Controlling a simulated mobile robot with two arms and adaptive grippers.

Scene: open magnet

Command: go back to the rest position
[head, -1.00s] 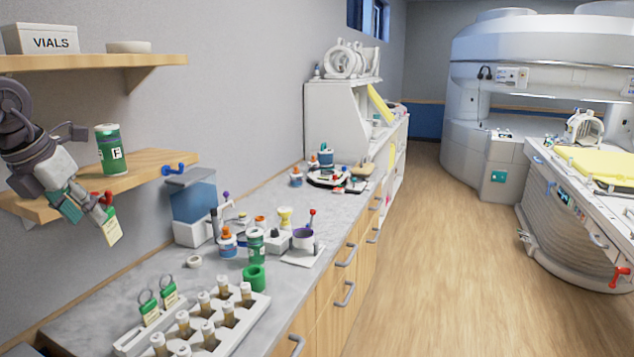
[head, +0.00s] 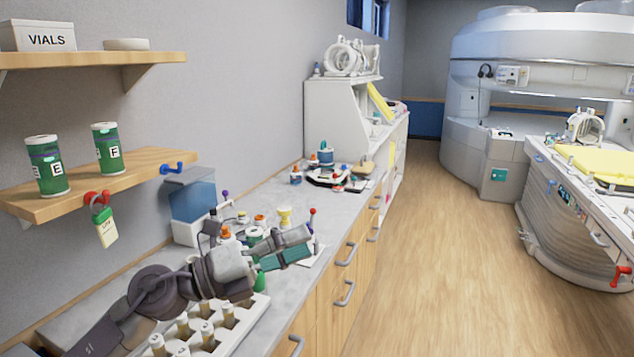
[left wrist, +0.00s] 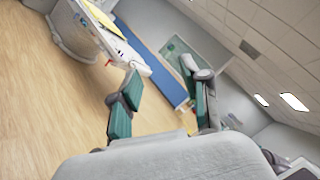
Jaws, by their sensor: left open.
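My left gripper (head: 301,244) is over the counter in the head view, its fingers pointing right toward the counter's front edge. Its jaws are apart with nothing between them. In the left wrist view the two teal-padded fingers (left wrist: 161,76) also stand apart, with only the room behind them. My left arm hides part of the counter and of the things on it. My right gripper is not in view.
A green tag (head: 105,226) hangs from the red hook (head: 97,198) on the lower shelf (head: 140,172). Green canisters E (head: 46,166) and F (head: 107,148) stand there. A vial rack (head: 243,318) lies below my arm. The floor (head: 430,260) at right is clear.

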